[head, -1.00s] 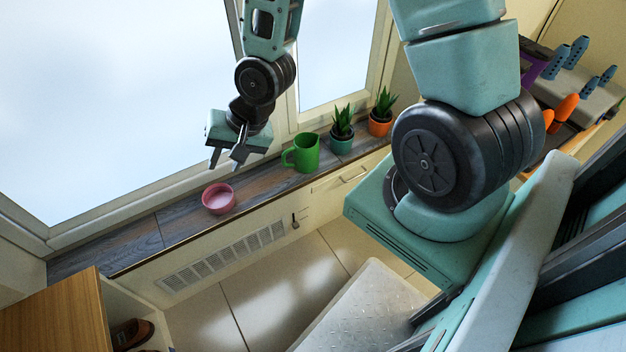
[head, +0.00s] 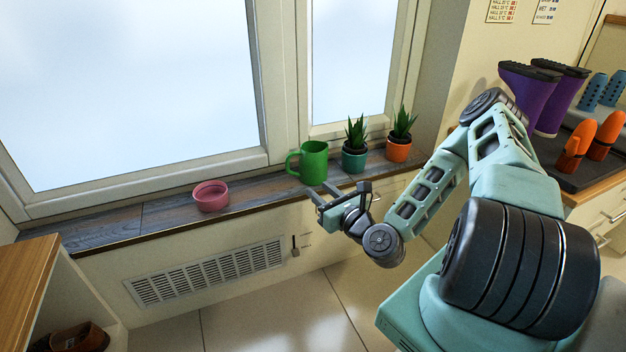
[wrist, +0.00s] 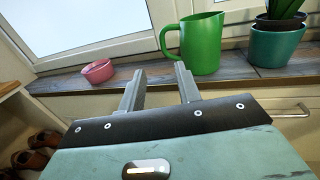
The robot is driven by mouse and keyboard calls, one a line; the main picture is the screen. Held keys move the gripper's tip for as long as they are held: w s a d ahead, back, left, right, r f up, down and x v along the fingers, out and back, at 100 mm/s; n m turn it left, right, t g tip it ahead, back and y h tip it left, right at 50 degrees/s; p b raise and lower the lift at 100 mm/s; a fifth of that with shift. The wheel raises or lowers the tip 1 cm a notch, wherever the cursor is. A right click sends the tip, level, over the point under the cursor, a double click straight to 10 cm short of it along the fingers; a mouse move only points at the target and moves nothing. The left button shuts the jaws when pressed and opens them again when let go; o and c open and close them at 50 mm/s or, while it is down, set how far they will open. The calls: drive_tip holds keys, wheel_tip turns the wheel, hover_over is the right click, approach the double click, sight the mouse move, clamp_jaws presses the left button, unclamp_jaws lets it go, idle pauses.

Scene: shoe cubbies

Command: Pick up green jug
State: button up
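The green jug (head: 314,162) stands upright on the dark wooden windowsill (head: 252,190), its handle toward the left. It also shows in the wrist view (wrist: 201,44), just beyond my fingers and slightly right of the gap between them. My gripper (head: 318,194) is in front of the sill edge, just below the jug in the head view. In the wrist view my gripper (wrist: 160,84) has its two fingers spread apart with nothing between them. The fingers look apart from the jug.
A pink bowl (head: 211,196) sits on the sill left of the jug. A teal potted plant (head: 355,158) stands close to its right, then an orange potted plant (head: 398,150). The window is behind. Purple boots (head: 540,100) and orange shoes (head: 590,142) are at the far right.

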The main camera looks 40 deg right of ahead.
drive_tip(key=b, duration=0.6)
approach(288, 162)
drive_tip(key=w+b, duration=0.2)
drive_tip(key=w, duration=0.3)
drive_tip(key=shift+w+d+f, duration=0.1)
drive_tip(key=shift+w+f, duration=0.05)
drive_tip(key=w+b, duration=0.4)
drive_tip(key=shift+w+d+f, duration=0.1)
drive_tip(key=shift+d+f, duration=0.15)
drive_tip(key=shift+d, duration=0.15)
drive_tip(key=shift+w+r, duration=0.15)
drive_tip(key=shift+w, duration=0.4)
drive_tip(key=shift+r, duration=0.1)
clamp_jaws()
